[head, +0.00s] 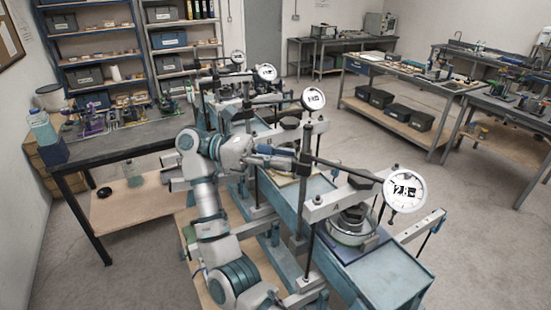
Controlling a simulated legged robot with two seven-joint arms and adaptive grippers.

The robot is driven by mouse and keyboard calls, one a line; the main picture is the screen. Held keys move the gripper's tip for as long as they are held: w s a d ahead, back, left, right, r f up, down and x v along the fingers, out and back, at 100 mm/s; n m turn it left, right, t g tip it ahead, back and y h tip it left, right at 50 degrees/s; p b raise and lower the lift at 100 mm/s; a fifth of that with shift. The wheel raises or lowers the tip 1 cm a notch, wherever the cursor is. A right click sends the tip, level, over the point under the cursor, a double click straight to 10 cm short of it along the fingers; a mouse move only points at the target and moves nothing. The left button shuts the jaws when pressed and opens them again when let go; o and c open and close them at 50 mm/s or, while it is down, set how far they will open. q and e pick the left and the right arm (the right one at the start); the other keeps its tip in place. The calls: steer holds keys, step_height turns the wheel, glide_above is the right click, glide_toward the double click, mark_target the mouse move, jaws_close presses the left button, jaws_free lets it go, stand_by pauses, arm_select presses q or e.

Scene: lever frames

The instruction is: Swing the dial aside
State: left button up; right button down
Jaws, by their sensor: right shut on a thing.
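The nearest dial (405,191) is a round white gauge with a dark reading, on the right of the head view. A thin dark bar (345,168) joins it to an upright dark post (306,143). The dial hangs above and to the right of a round metal fixture (352,222) on a blue-grey frame. My right gripper (291,161) is at the bar's left end by the post and is shut on the bar; its fingertips are small and partly hidden. My left gripper is not in view.
Several similar lever frames with dials (313,98) stand in a row behind. A grey bench (130,143) is on the left, with shelves (92,50) behind it. Tables with dark bins (405,118) stand at the right. The floor between is clear.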

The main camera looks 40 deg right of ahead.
mark_target(286, 156)
steer(key=c, duration=1)
jaws_free()
steer(key=shift+s+d+f, duration=0.1)
steer(key=shift+d+f, duration=0.1)
steer(key=shift+f, duration=0.05)
steer(key=shift+o, duration=0.2)
steer(key=shift+s+d, duration=0.1)
steer(key=shift+d, duration=0.15)
steer(key=shift+r, duration=0.5)
steer(key=r, duration=0.7)
steer(key=shift+a+r, duration=0.1)
steer(key=shift+a, duration=0.1)
steer(key=shift+d+r, duration=0.35)
steer(key=shift+r, duration=0.55)
